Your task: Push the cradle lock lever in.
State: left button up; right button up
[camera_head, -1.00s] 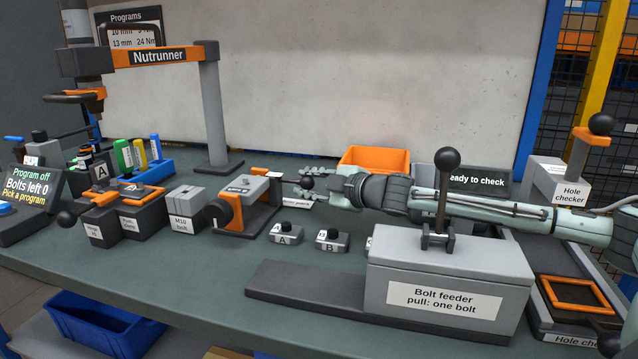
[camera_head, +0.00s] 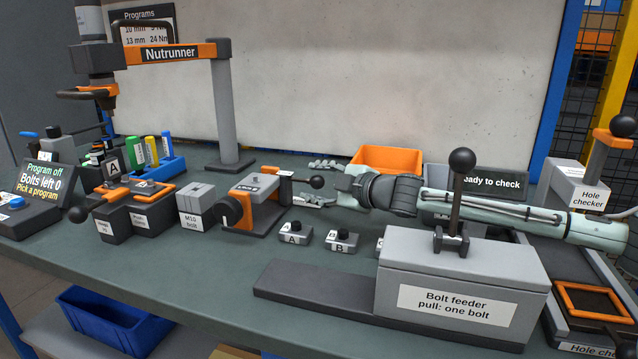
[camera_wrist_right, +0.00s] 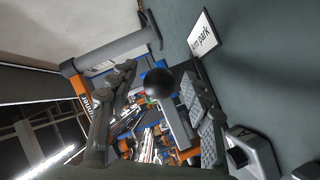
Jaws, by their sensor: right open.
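The cradle (camera_head: 262,218) is a grey and orange fixture on a dark base in the middle of the bench. A lever with a black ball (camera_head: 316,182) sticks out from its right side; I take it as the lock lever. My right gripper (camera_head: 323,183) comes in from the right, its fingers spread above and below the ball. In the right wrist view the ball (camera_wrist_right: 160,82) sits between the two open fingers, with space on both sides; contact cannot be made out. How far in the lever stands is unclear. My left gripper is not in view.
The bolt feeder (camera_head: 455,305) with its upright black-ball lever stands in front of my right forearm. Small blocks A (camera_head: 295,234) and B (camera_head: 342,241) lie just below the gripper. An orange bin (camera_head: 388,159) is behind it. The nutrunner post (camera_head: 228,115) stands behind the cradle.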

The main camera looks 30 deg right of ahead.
aim_at(321, 183)
jog(key=v, duration=0.6)
jog(key=shift+s+d, duration=0.15)
jog(key=shift+d, duration=0.05)
jog(key=shift+s+a+r, duration=0.1)
jog(key=shift+s+r, duration=0.1)
jog(key=shift+s, duration=0.3)
